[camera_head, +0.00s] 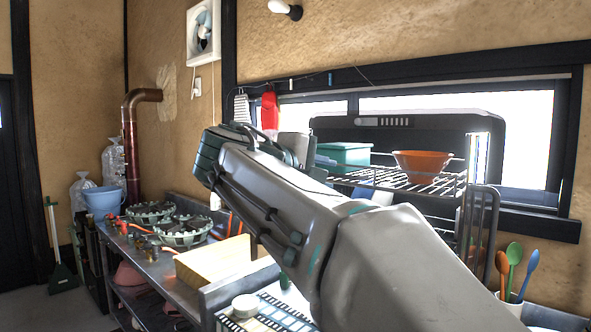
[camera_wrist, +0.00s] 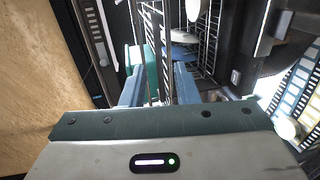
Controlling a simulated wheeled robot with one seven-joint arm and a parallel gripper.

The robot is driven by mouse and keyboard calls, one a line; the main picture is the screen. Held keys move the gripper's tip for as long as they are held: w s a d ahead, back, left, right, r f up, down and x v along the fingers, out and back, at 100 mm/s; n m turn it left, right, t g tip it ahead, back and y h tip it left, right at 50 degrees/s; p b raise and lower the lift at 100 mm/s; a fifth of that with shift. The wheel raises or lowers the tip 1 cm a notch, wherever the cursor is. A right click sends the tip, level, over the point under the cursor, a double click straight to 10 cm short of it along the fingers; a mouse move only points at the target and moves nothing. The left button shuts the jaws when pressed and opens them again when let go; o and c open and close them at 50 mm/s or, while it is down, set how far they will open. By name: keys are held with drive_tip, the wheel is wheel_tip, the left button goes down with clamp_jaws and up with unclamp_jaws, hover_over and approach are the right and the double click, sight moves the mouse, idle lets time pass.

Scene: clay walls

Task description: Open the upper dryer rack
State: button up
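The upper dryer rack (camera_head: 385,180) is a metal wire shelf at the right in the head view. A teal box (camera_head: 345,153) and an orange bowl (camera_head: 424,165) stand on it. My arm covers the rack's left end and hides my gripper in the head view. In the wrist view my gripper (camera_wrist: 158,88) has its two blue fingers apart, with thin wire bars of the rack (camera_wrist: 152,18) showing between and beyond them. I cannot tell whether the fingers touch the wire. The teal box (camera_wrist: 136,58) also shows beyond the left finger.
A dark casing (camera_head: 430,135) stands behind the rack at the window. Colored spoons (camera_head: 514,262) stand in a holder at the lower right. A wooden block (camera_head: 222,258) and round burners (camera_head: 183,231) sit on the left counter. A red item (camera_head: 270,110) hangs near the window.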

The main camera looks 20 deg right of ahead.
drive_tip(key=v, duration=1.1)
drive_tip(key=shift+s+a, duration=0.2)
drive_tip(key=shift+p, duration=0.3)
wheel_tip(320, 180, down, 15)
drive_tip(key=s+d+g+y+p, duration=0.1)
drive_tip(key=d+g+y+p, duration=0.1)
drive_tip(key=y+p, duration=0.35)
drive_tip(key=s+a+f+m+g+y+p, duration=0.1)
drive_tip(key=s+f+y, duration=0.3)
drive_tip(key=f, duration=0.4)
drive_tip(key=s+a+f+m+g+y+p, duration=0.1)
drive_tip(key=s+a+f+m+y+p, duration=0.1)
drive_tip(key=s+f, duration=0.5)
wheel_tip(320, 180, down, 2)
drive_tip(key=m+y+p, duration=0.1)
drive_tip(key=m+y, duration=0.1)
drive_tip(key=shift+a+m, duration=0.15)
drive_tip(key=shift+m, duration=0.15)
